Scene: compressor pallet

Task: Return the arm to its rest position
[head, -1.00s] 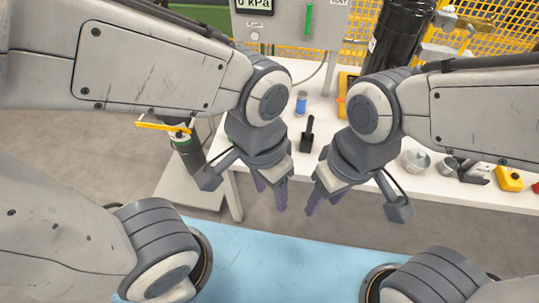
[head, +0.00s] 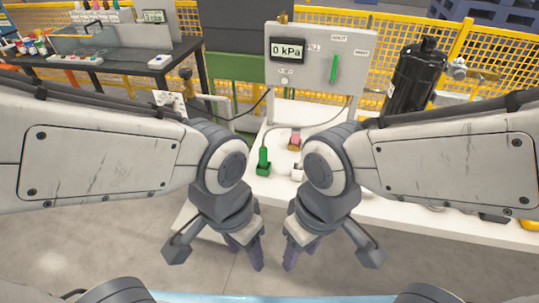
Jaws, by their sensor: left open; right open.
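My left gripper (head: 250,255) hangs in the middle of the head view with its fingers pointing down. It is open and empty. My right gripper (head: 296,254) hangs just right of it, in a mirrored pose, also open and empty. Both grippers are in front of the white table (head: 390,207), over the grey floor. The two arms look nearly symmetric, with forearms coming in from the left and right edges. Neither gripper touches anything that I can see.
On the white table stand a gauge panel (head: 345,68) reading 0 kPa, a green fitting with a hose (head: 263,163), a pink-red object (head: 295,141) and a black cylinder (head: 412,80). A dark bench (head: 120,65) is at back left. Yellow mesh fencing (head: 480,45) closes the back.

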